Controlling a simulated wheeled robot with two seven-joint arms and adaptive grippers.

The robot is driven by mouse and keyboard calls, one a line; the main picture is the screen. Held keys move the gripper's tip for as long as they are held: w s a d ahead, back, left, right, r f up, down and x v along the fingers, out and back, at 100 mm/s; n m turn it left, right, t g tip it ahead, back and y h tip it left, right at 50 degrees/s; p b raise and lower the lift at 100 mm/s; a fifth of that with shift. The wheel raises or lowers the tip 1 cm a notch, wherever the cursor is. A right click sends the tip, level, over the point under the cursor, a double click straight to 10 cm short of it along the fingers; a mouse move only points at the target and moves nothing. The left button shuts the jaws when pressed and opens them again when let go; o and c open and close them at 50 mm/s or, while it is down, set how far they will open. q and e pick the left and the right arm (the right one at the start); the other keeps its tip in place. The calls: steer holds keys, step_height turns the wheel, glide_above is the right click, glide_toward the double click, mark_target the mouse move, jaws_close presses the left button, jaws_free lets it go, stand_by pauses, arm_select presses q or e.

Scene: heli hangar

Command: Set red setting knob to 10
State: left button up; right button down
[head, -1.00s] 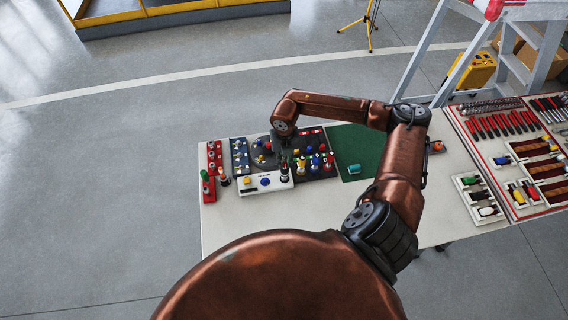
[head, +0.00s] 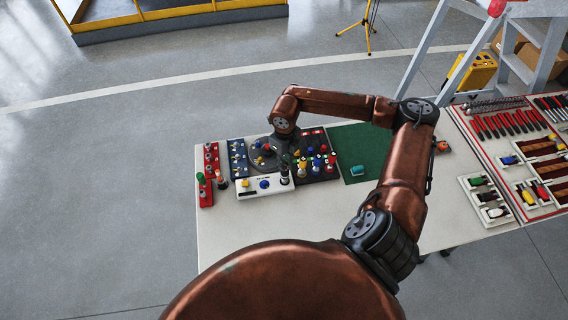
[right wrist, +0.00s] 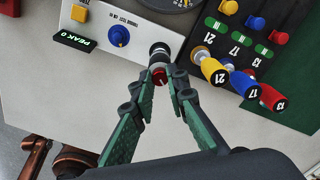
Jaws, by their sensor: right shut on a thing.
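The red setting knob (right wrist: 159,76) is the end of a black and silver cylinder (right wrist: 159,55) that stands on a white tester box (right wrist: 105,70). My right gripper (right wrist: 164,80) has its green-padded fingers closed in on the red knob, one on each side. The knob's scale and number cannot be read. My left gripper is not in view.
The box has a blue knob (right wrist: 119,36), a yellow button (right wrist: 79,13) and a "PEAK 0" display (right wrist: 74,40). Yellow (right wrist: 213,70), blue (right wrist: 244,83) and red (right wrist: 271,97) numbered handles stand close on the right. A green mat (head: 360,145) lies further right.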

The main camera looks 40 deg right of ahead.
steer(key=shift+n+b, duration=0.35)
steer(key=shift+n, duration=0.35)
steer(key=shift+n+b, duration=0.45)
steer(key=shift+n, duration=0.35)
steer(key=c, duration=1.9)
jaws_free()
steer(key=shift+r, duration=0.3)
step_height(320, 180, up, 12)
steer(key=shift+f, duration=0.25)
